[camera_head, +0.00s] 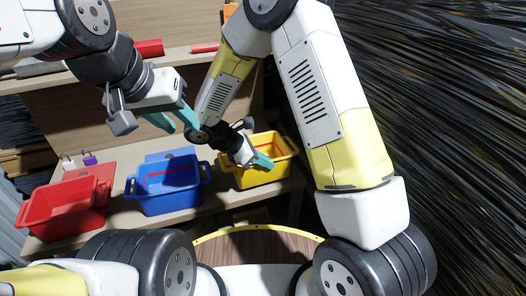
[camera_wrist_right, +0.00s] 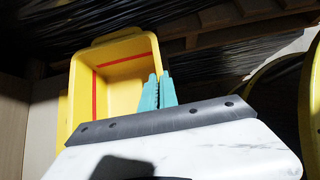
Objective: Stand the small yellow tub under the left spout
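The yellow tub (camera_head: 284,148) stands upright at the right end of the lower bench, with a red line across its inside. It also shows in the right wrist view (camera_wrist_right: 118,78). My right gripper (camera_head: 264,161) is at its near rim. In the right wrist view its teal fingers (camera_wrist_right: 158,92) sit close together on either side of the tub's wall, apparently shut on it. My left gripper (camera_head: 175,120) hangs above the blue tub, its teal fingers apart and empty. I cannot make out a spout in either view.
A blue tub (camera_head: 170,203) stands left of the yellow one, and a red tub (camera_head: 60,219) further left. Behind the red tub are a small white item (camera_head: 67,162) and a purple one (camera_head: 89,158). A shelf (camera_head: 185,55) with red pieces (camera_head: 148,48) runs above.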

